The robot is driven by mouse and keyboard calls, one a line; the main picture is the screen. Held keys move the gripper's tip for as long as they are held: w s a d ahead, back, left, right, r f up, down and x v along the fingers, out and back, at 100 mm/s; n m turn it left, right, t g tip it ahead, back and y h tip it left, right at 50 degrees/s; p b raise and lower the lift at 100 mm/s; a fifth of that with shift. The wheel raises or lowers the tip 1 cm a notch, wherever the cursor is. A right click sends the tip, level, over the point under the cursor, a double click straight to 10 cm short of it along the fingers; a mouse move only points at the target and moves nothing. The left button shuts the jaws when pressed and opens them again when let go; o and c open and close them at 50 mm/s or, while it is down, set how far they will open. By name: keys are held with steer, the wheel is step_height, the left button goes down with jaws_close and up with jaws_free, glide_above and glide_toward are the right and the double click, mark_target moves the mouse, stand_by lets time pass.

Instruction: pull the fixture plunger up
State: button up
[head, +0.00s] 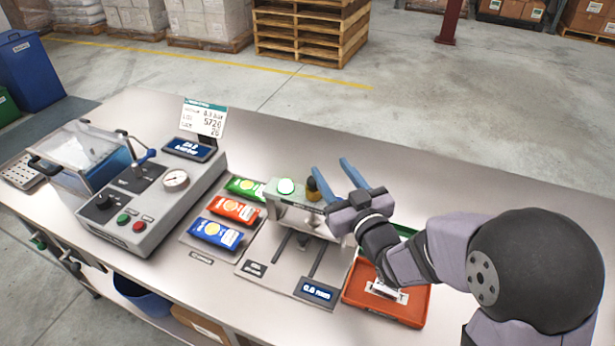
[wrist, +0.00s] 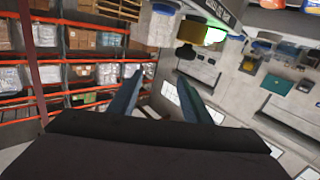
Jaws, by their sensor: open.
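The fixture (head: 300,217) is a pale grey block on a flat base with two dark rails, at mid-table in the head view. On its top sit a lit greenish-white dome (head: 286,187) and, just right of it, a small knob with a dark top and brass-coloured body (head: 313,190), which looks like the plunger. My gripper (head: 331,168) is open and empty, its blue fingers in front of or above the knob's right side, apart from it as far as I can tell. In the wrist view, my gripper (wrist: 157,80) is open, with a lit green-yellow part (wrist: 213,36) beyond it.
Green, red and blue pouches (head: 233,210) lie left of the fixture. A grey machine with a gauge (head: 176,181) stands further left. An orange tray (head: 410,312) sits right, under my arm. A small display (head: 316,291) is at the fixture's front. The table's right is clear.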

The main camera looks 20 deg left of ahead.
steer(key=a+f, duration=0.1)
steer(key=s+f+b, duration=0.1)
steer(key=a+f, duration=0.1)
steer(key=shift+s+a+f, duration=0.3)
steer(key=shift+s+f, duration=0.05)
steer(key=shift+f, duration=0.05)
steer(key=shift+f+m, duration=0.15)
steer(key=shift+m, duration=0.15)
steer(key=shift+w, duration=0.1)
steer(key=shift+p+x, duration=1.25)
steer(key=shift+x, duration=2.25)
steer(key=shift+c, duration=0.2)
